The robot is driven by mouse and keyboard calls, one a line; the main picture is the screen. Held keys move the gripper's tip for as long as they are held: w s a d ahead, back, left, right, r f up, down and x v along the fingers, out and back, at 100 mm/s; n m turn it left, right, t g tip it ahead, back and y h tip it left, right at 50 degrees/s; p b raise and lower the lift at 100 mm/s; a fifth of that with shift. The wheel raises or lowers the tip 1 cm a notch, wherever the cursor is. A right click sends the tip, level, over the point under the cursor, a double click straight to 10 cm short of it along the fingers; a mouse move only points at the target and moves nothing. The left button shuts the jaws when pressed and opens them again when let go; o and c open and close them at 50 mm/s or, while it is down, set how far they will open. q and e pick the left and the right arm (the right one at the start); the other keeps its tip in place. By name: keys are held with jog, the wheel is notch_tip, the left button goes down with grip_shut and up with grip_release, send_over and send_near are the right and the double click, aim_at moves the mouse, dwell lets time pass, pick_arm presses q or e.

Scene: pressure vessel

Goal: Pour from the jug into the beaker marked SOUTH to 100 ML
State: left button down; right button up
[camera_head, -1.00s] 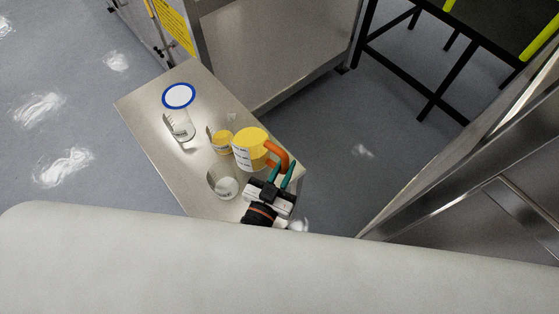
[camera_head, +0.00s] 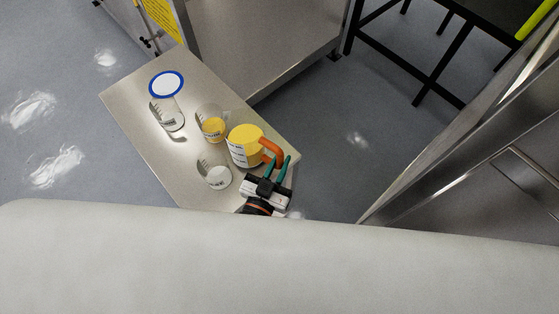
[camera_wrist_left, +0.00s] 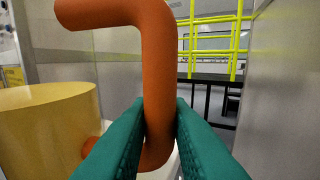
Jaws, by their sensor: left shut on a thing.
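The jug (camera_head: 240,152) has a yellow top and an orange handle (camera_head: 273,150). My left gripper (camera_head: 276,170), with green fingers, is shut on this handle; in the left wrist view the fingers grip the upright part of the handle (camera_wrist_left: 158,75) beside the yellow jug (camera_wrist_left: 45,125). The jug looks roughly upright; I cannot tell its height above the table. A clear beaker with yellow liquid (camera_head: 213,127) stands just left of it. An empty-looking clear beaker (camera_head: 213,174) stands nearer me. The lettering is too small to read, so I cannot tell which is SOUTH. My right gripper is out of view.
A clear vessel (camera_head: 168,113) with a blue-ringed white disc at its top stands at the table's far left. The metal table (camera_head: 140,105) has bare room on its left. A steel cabinet (camera_head: 265,45) stands behind, and a metal structure (camera_head: 480,170) rises at right.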

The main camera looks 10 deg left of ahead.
aim_at(272, 150)
pick_arm(q)
jog(key=shift+w+a+r+n+p, duration=0.15)
jog(key=shift+r+n+p, duration=0.35)
jog(key=shift+r+p, duration=0.4)
jog(key=shift+a+r+n+p, duration=0.1)
jog(key=shift+r+n+p, duration=0.5)
jog(key=shift+p, duration=0.5)
jog(key=r+p, duration=0.1)
jog(key=r+n+p, duration=0.1)
jog(key=a+r+p, duration=0.1)
jog(key=p, duration=0.1)
jog(key=shift+w+n+g, duration=0.3)
jog(key=shift+n+g, duration=0.1)
jog(key=shift+f, duration=0.25)
jog(key=shift+n, duration=0.8)
jog(key=shift+w+a+r+p, duration=0.1)
jog(key=shift+a+r+p, duration=0.1)
jog(key=shift+r+p, duration=0.55)
jog(key=shift+w+a+r+p, duration=0.1)
jog(key=shift+a+r+p, duration=0.1)
jog(key=shift+r+p, duration=0.5)
jog(key=shift+w+a+r+p, duration=0.1)
jog(key=shift+a+r+p, duration=0.1)
jog(key=shift+r+p, duration=0.55)
jog(key=shift+w+a+r+n+g+p, duration=0.2)
jog(key=shift+a+r+n+p, duration=0.15)
jog(key=shift+r+p, duration=0.25)
jog(key=shift+w+a+r+n+g+p, duration=0.2)
jog(key=shift+a+r+n+p, duration=0.2)
jog(key=shift+p, duration=0.3)
